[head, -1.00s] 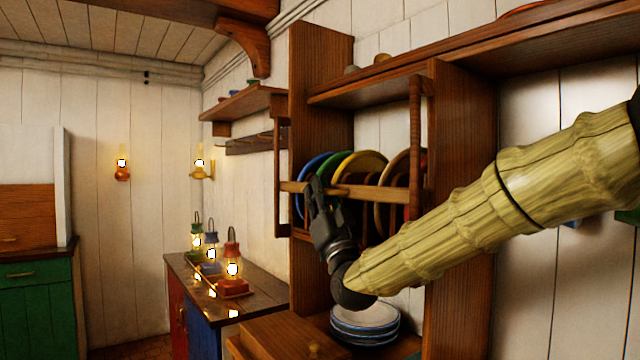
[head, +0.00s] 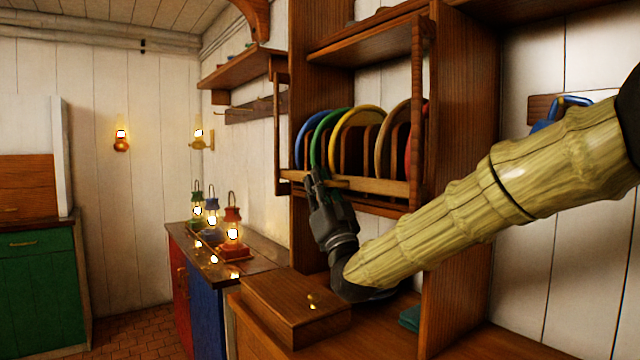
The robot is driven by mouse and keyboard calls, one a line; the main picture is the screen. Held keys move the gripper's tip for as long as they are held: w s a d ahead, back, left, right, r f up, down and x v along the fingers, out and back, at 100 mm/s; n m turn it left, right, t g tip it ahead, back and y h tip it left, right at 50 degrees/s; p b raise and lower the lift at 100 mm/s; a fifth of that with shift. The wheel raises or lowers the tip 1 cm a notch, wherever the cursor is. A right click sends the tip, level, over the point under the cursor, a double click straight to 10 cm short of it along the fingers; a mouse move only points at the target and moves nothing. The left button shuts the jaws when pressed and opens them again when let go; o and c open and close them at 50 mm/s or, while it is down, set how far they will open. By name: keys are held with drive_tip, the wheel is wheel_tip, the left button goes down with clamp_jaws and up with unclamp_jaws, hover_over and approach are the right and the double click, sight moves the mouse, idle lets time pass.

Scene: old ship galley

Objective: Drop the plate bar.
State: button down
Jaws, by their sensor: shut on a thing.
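The plate bar (head: 368,184) is a pale wooden rail across the front of the plate rack, near the bottom of the standing plates. My gripper (head: 313,178) is dark and shut on the bar left of its middle, reaching up from below. My fingers hide a short stretch of it. Behind and above the bar stand a blue plate (head: 306,128), a green plate (head: 322,128), a yellow plate (head: 353,120), a tan plate (head: 389,135) and a partly hidden red plate.
A wooden box (head: 295,308) sits on the counter below my gripper. A rack post (head: 417,110) and a tall side panel (head: 457,150) stand close to my arm. Lit lanterns, including a red one (head: 233,240), stand on the lower left counter.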

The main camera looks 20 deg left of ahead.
drive_tip(key=c, duration=1.8)
unclamp_jaws()
drive_tip(key=shift+a+f, duration=0.1)
drive_tip(key=shift+f, duration=0.3)
drive_tip(key=shift+o, duration=0.2)
drive_tip(key=shift+r, duration=0.1)
drive_tip(key=shift+s, duration=0.1)
drive_tip(key=v, duration=1.2)
